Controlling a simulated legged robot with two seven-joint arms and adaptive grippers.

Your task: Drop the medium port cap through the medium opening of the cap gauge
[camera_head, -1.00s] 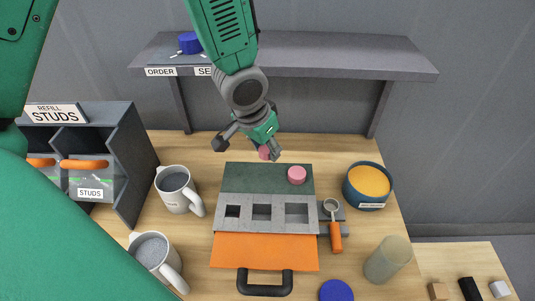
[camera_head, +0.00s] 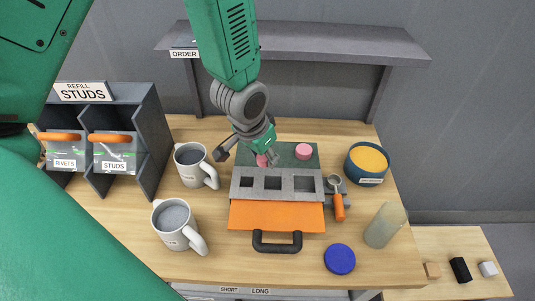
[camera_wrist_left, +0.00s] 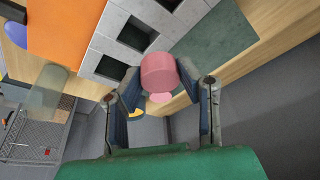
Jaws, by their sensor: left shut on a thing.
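My left gripper (camera_head: 262,158) is shut on a pink round cap (camera_wrist_left: 158,72), which sits between both fingertips in the left wrist view. In the head view this cap is over the left part of the dark green mat (camera_head: 285,153), behind the cap gauge; its height is hard to judge. A second pink cap (camera_head: 303,151) rests on the mat's right part and also shows behind the held one in the wrist view (camera_wrist_left: 160,97). The grey cap gauge (camera_head: 258,195) has three square openings, smallest left, medium middle (camera_head: 272,183), largest right. My right gripper is not in view.
An orange panel (camera_head: 276,216) and black handle (camera_head: 277,242) lie in front of the gauge. Two mugs (camera_head: 193,167) (camera_head: 173,226) and a bin rack (camera_head: 152,140) stand left. A blue disc (camera_head: 339,259) lies in front.

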